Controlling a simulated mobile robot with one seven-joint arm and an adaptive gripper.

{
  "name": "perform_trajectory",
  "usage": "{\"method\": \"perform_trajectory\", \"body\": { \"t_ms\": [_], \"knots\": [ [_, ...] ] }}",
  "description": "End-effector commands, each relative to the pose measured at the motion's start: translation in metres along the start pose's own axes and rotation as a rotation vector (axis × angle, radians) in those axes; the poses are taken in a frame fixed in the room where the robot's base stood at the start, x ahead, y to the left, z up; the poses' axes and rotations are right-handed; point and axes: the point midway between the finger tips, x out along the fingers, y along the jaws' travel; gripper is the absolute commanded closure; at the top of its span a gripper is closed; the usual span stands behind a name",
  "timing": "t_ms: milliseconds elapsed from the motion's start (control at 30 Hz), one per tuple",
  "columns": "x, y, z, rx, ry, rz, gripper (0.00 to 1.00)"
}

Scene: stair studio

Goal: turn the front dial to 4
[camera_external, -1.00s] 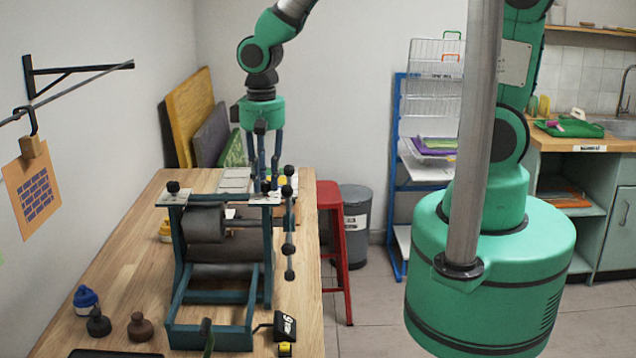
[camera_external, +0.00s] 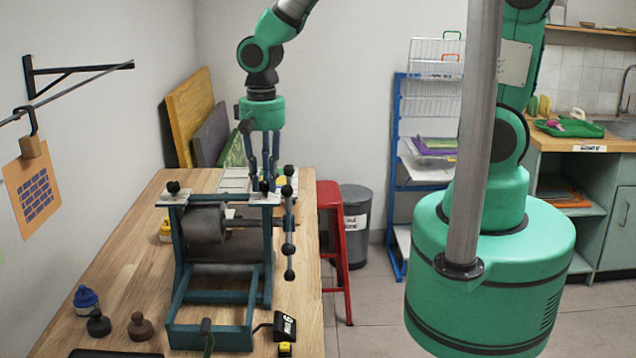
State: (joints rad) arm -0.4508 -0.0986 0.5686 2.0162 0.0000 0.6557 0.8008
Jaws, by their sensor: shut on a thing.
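An etching press (camera_external: 222,311) with a dark teal frame and grey roller stands on the wooden table. Each upper end of its frame carries a pale scale plate with a dark knob. The left dial (camera_external: 173,187) is free. My gripper (camera_external: 265,184) points straight down at the right dial, whose pale plate (camera_external: 262,198) shows beneath the fingertips. The fingers are shut around its dark knob, which they largely hide. The scale marks and the pointer are too small to read.
The press's spoked hand wheel (camera_external: 289,222) stands close to the right of my gripper. A red stool (camera_external: 332,240) stands beside the table.

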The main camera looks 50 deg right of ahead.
Motion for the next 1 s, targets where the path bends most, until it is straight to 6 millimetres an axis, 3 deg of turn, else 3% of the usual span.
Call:
{"method": "perform_trajectory", "body": {
  "t_ms": [33, 67, 133, 633, 1000],
  "knots": [
    [-0.001, -0.001, -0.001, 0.000, 0.001, -0.001, 1.00],
    [-0.001, -0.001, -0.001, 0.000, 0.001, -0.001, 0.71],
    [-0.001, -0.001, 0.000, 0.000, 0.001, -0.001, 0.58],
    [-0.008, 0.000, 0.000, -0.001, 0.001, -0.001, 0.58],
    [-0.056, -0.001, -0.001, -0.001, 0.003, -0.003, 0.58]
  ]
}}
